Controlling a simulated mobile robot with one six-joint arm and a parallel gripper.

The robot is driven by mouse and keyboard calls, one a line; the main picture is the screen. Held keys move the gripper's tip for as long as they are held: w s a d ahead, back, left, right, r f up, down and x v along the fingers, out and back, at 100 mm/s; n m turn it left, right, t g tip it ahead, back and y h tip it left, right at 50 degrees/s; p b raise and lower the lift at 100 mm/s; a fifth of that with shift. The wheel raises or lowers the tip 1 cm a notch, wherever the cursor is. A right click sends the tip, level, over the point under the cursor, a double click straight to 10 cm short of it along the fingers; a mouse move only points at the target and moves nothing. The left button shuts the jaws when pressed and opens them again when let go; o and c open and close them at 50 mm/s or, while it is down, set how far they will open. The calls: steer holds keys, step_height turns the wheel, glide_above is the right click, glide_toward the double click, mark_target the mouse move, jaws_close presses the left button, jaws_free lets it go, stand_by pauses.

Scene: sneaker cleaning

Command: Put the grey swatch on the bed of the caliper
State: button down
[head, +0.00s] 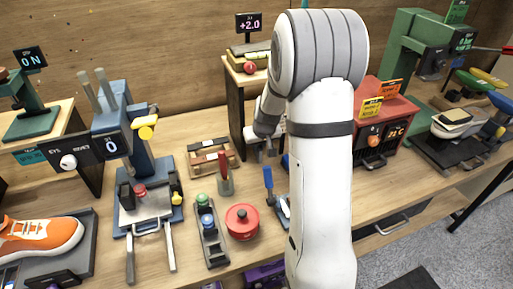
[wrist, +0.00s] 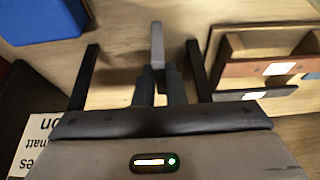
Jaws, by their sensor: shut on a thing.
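The grey swatch (wrist: 157,45) is a narrow light-grey piece seen edge-on in the wrist view. My gripper (wrist: 159,72) is shut on it, with the two dark fingers close on either side. In the head view my gripper (head: 266,146) is low over the bench, right of the wooden swatch rack (head: 212,158), and partly behind my arm. The swatch cannot be made out there. The rack (wrist: 222,45) is also at the right in the wrist view, apart from the fingers. No instrument is clearly marked as the caliper, so I cannot tell which it is.
A blue instrument (head: 111,118) reading 0 stands at left, near an orange sneaker (head: 38,238). A red box (head: 385,130) is right of my arm.

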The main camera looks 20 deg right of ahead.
steer(key=shift+a+f, duration=0.1)
steer(key=shift+f, duration=0.55)
steer(key=shift+f, duration=0.15)
steer(key=c, duration=1.5)
jaws_free()
